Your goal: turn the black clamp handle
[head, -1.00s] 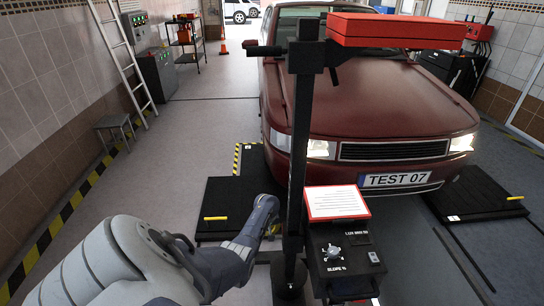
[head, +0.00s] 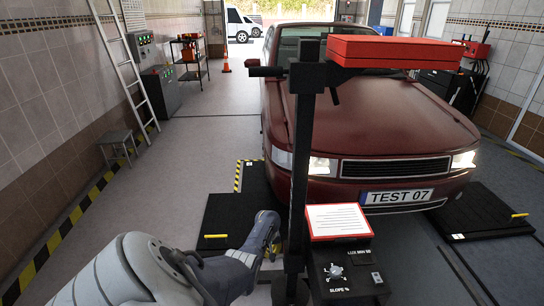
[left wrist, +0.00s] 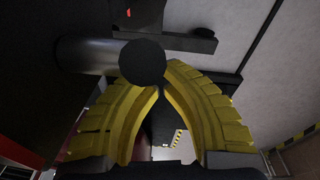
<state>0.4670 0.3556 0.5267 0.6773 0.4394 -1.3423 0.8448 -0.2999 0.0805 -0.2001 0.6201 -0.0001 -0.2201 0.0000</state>
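In the left wrist view a round black knob (left wrist: 142,62), which looks like the end of the black clamp handle, sits in front of the yellow fingertips. My left gripper (left wrist: 160,86) has its fingers drawn together right behind the knob and looks shut on the handle; the exact contact is hidden. In the head view my left gripper (head: 275,246) is low beside the black post (head: 303,165), on its left side. My right gripper is out of view.
A red box (head: 395,50) is carried on an arm high on the post. A black console (head: 343,275) with a white sheet (head: 337,220) stands right of the post. A dark red car (head: 395,115) is behind. Black floor plates (head: 225,222) lie near its front wheels.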

